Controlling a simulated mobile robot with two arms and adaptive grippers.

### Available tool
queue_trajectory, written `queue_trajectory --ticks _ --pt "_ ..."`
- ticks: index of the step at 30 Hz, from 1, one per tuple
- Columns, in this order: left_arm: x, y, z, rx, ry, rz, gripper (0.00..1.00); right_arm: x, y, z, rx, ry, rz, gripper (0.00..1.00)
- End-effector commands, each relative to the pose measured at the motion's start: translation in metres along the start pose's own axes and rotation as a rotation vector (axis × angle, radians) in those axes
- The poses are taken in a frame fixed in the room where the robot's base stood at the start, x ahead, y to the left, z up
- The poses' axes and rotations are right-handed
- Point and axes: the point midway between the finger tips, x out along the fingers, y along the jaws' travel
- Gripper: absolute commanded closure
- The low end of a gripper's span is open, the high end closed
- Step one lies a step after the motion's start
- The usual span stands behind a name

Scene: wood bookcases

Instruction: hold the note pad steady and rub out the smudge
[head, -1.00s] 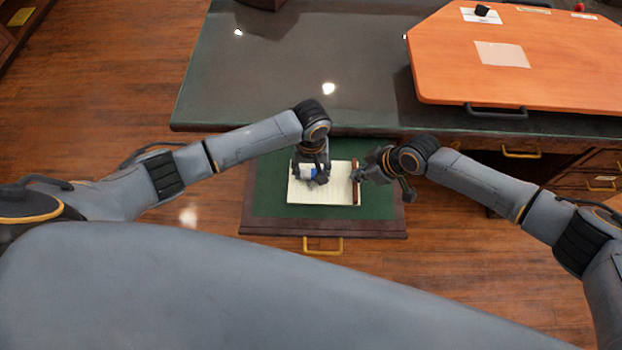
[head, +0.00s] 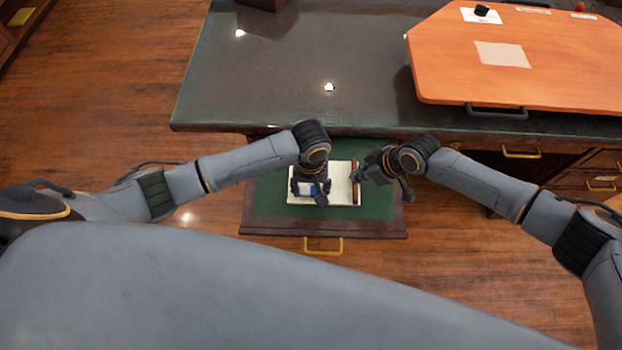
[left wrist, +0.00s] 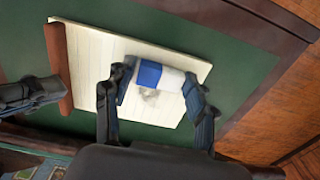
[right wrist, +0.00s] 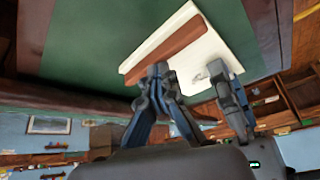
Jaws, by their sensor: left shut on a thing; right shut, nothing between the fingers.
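The note pad (head: 346,196), cream with a brown binding strip (head: 356,184) on its right edge, lies in the open green-lined drawer. My left gripper (left wrist: 155,98) is shut on a blue-and-white eraser (left wrist: 172,78) over the pad. A faint grey smudge (left wrist: 150,97) shows beside the eraser, between the fingers. Whether the eraser touches the paper is not clear. My right gripper (head: 357,175) is shut and empty, its tips at the binding strip, which shows in the right wrist view (right wrist: 178,50). Contact there looks likely but I cannot be sure.
The drawer (head: 270,225) has a brass handle (head: 323,246) in front. The dark desk top (head: 290,60) overhangs behind it. An orange board (head: 520,60) with a black handle lies on the desk at right. Bare green lining surrounds the pad.

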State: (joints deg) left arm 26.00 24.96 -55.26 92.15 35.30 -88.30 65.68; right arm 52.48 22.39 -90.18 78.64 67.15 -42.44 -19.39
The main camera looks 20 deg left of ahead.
Motion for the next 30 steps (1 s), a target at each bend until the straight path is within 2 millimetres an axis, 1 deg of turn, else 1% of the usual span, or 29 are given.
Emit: queue_trajectory --ticks 1,5,21,24,30 --pt "0.001 0.0 0.0 0.0 -0.001 -0.001 0.7 0.004 -0.002 0.008 0.003 -0.015 -0.005 1.0" --pt "-0.003 0.0 0.0 0.0 0.0 0.001 0.7 0.004 -0.003 0.008 0.003 -0.016 -0.005 1.0" --pt "-0.046 0.001 -0.001 0.0 0.002 0.002 0.7 0.004 -0.003 0.008 0.004 -0.016 -0.006 1.0" --pt "-0.052 0.001 -0.001 0.0 0.002 0.002 0.7 0.004 -0.003 0.008 0.004 -0.016 -0.006 1.0" --pt "-0.055 0.0 -0.001 0.0 0.002 0.001 0.7 0.004 -0.003 0.008 0.004 -0.016 -0.006 1.0"
